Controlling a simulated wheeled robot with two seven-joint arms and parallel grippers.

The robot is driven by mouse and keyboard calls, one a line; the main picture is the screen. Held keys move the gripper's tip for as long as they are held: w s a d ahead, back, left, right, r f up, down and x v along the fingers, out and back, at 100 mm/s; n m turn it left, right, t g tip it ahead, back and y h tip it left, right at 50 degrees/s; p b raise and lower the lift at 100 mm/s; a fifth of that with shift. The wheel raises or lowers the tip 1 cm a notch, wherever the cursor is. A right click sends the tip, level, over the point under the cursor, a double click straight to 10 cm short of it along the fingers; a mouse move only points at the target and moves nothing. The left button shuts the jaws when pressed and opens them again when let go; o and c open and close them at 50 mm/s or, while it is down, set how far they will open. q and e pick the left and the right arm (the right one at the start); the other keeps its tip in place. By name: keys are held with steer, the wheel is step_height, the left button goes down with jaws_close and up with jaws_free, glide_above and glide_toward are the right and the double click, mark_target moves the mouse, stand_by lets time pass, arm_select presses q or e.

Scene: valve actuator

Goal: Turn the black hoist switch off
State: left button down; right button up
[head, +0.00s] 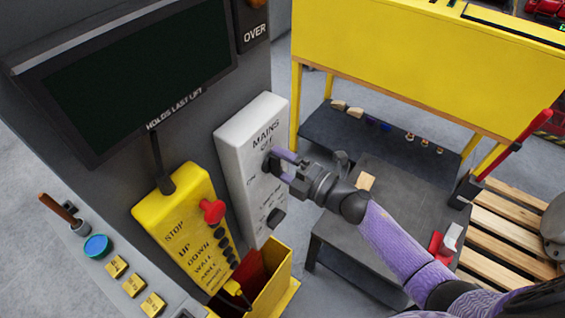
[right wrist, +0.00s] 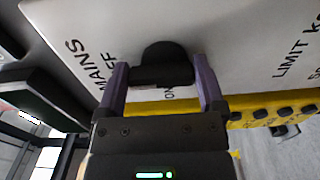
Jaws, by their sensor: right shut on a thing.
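A white panel (head: 237,160) marked MAINS, with OFF and ON labels, stands upright in the middle of the head view. Its upper black switch (right wrist: 162,62) shows in the right wrist view between the two purple fingers. My right gripper (head: 279,164) is at this switch and shut on it, one finger on either side. The fingers partly hide the switch in the head view. A second black knob (head: 276,217) sits lower on the panel, clear of the gripper. My left gripper is not in view.
A yellow pendant (head: 187,225) with a red stop knob (head: 212,211) and several black buttons is left of the panel. A dark screen (head: 140,75) is above it. A yellow box (head: 285,283) is below. A dark table (head: 388,205) stands to the right.

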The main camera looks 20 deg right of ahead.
steer(key=o, duration=1)
steer(key=shift+c, duration=0.2)
steer(key=shift+d, duration=0.1)
steer(key=b+v, duration=0.2)
steer(key=v, duration=0.8)
